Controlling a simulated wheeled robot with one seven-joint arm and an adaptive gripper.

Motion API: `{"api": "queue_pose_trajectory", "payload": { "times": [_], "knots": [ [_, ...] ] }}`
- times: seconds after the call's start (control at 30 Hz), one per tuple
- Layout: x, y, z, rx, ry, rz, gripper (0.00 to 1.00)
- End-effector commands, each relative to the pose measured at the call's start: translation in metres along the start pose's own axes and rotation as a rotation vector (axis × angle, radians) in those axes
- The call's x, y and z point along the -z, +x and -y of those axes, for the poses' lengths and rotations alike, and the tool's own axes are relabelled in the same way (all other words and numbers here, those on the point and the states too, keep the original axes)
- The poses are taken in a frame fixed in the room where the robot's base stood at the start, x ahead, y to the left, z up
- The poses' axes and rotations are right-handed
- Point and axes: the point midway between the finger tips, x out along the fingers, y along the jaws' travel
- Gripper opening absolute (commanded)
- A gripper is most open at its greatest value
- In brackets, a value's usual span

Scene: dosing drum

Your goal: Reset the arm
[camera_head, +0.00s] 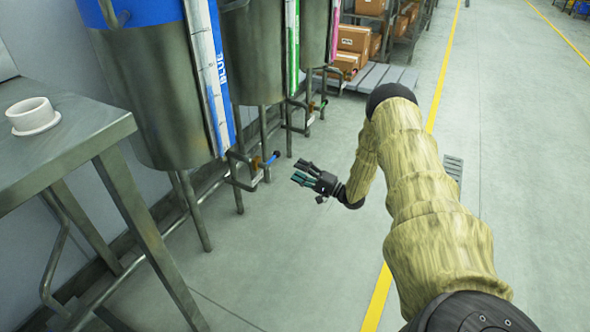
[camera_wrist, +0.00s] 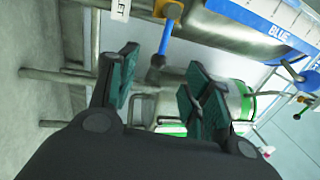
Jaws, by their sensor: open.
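My gripper (camera_head: 300,173) is open and empty in the head view, at the end of my arm. It is in the air over the floor, to the right of the blue valve handle (camera_head: 272,157) and apart from it. In the wrist view my gripper's two green-padded fingers (camera_wrist: 160,88) are spread apart, with nothing held between them. The blue handle of that valve (camera_wrist: 166,38) shows beyond the fingers, near the top middle. My arm is bent, with its elbow at the top right of the gripper.
Steel drums (camera_head: 155,90) with blue, green and pink labels stand in a row at left. A steel table (camera_head: 75,122) holds a white cup (camera_head: 33,116). Boxes (camera_head: 353,40) are stacked at the back. Open floor (camera_head: 520,200) lies to the right.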

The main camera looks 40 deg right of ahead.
Motion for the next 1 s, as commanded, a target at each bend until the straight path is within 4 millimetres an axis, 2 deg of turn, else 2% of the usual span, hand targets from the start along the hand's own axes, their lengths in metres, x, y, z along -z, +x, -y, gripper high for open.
{"api": "queue_pose_trajectory", "payload": {
  "times": [0.53,0.67,0.77,0.9,1.0],
  "knots": [
    [0.000,-0.001,0.000,0.000,0.000,0.001,0.49],
    [-0.010,0.006,-0.007,-0.017,-0.011,-0.009,0.49],
    [-0.034,0.019,-0.025,-0.067,-0.046,-0.037,0.49],
    [-0.089,0.036,-0.064,-0.207,-0.134,-0.082,0.49],
    [-0.135,0.039,-0.093,-0.337,-0.207,-0.092,0.49]
  ]
}}
